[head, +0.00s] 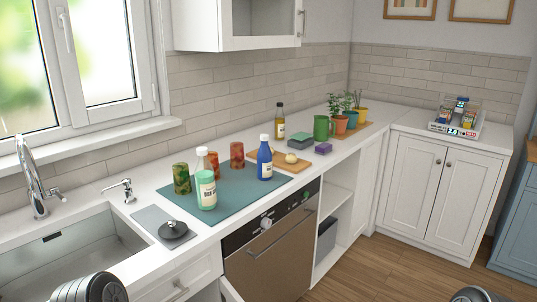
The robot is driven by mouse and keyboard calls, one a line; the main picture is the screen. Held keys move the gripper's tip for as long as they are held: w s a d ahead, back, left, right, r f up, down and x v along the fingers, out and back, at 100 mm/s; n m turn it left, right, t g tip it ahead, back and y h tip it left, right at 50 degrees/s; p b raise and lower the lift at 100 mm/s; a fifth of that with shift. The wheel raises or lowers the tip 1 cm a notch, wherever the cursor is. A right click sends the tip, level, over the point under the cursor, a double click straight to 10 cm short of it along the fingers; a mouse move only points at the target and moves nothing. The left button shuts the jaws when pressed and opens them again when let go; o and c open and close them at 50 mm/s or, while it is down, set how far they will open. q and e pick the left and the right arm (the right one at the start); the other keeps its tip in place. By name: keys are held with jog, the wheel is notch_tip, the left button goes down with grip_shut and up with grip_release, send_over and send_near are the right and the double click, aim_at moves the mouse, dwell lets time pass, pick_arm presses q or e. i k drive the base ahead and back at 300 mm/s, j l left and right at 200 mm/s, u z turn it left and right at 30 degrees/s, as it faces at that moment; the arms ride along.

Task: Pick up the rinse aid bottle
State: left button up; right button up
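Two bottles with white caps stand upright on the teal mat (228,204) on the counter. One is a blue bottle (265,160) with a pale label, near the mat's right end. The other is a pale green bottle (206,187) with a white label, near the mat's front left. The label text is too small to read, so I cannot tell for sure which one is the rinse aid. Neither gripper is in view; only dark rounded parts of my arms show at the bottom edge. Nothing touches either bottle.
Several patterned tumblers (182,179) stand behind the green bottle. A wooden board (291,168) is behind the blue bottle, and a dark oil bottle (280,122) stands further back. The sink (75,262) and faucet (35,180) are at left. The dishwasher (273,252) is below the counter.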

aim_at(264, 156)
jog(key=i+l+u, duration=0.15)
jog(key=l, duration=0.2)
jog(key=i+l+u, duration=0.1)
jog(key=i+l, duration=0.15)
jog(key=i+l+u, duration=0.15)
jog(key=l, duration=0.3)
jog(key=i+l+u, duration=0.1)
jog(key=l, duration=0.3)
jog(key=i+l+u, duration=0.15)
jog(key=l, duration=0.25)
jog(key=i+l+u, duration=0.15)
jog(key=l, duration=0.3)
jog(key=i+l+u, duration=0.1)
jog(key=l, duration=0.3)
jog(key=i+l, duration=0.15)
jog(key=l, duration=0.25)
jog(key=i+l+u, duration=0.15)
jog(key=l, duration=0.25)
jog(key=i+l, duration=0.2)
jog(key=l, duration=0.2)
jog(key=u, duration=0.05)
